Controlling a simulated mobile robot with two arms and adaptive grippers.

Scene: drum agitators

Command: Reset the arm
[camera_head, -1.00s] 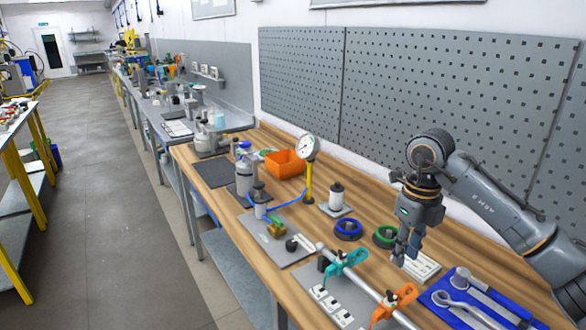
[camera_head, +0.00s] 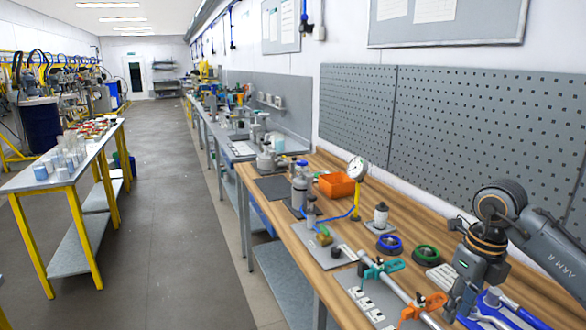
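My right arm comes in from the right edge in the head view, with its dark grey wrist over the right end of the wooden workbench (camera_head: 335,268). The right gripper (camera_head: 452,308) points down beside the orange clamp (camera_head: 424,306) and the blue tray of tools (camera_head: 505,312). Its fingers are small and partly run together, so I cannot tell whether they are open or shut. Nothing is seen held in it. My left arm and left gripper are not in view.
The bench carries a teal clamp (camera_head: 382,268), a pressure gauge (camera_head: 357,170), an orange bin (camera_head: 336,185) and blue (camera_head: 389,244) and green (camera_head: 426,254) rings. A pegboard (camera_head: 470,130) stands behind. A yellow-legged table (camera_head: 75,178) is at left, with clear floor (camera_head: 175,230) between.

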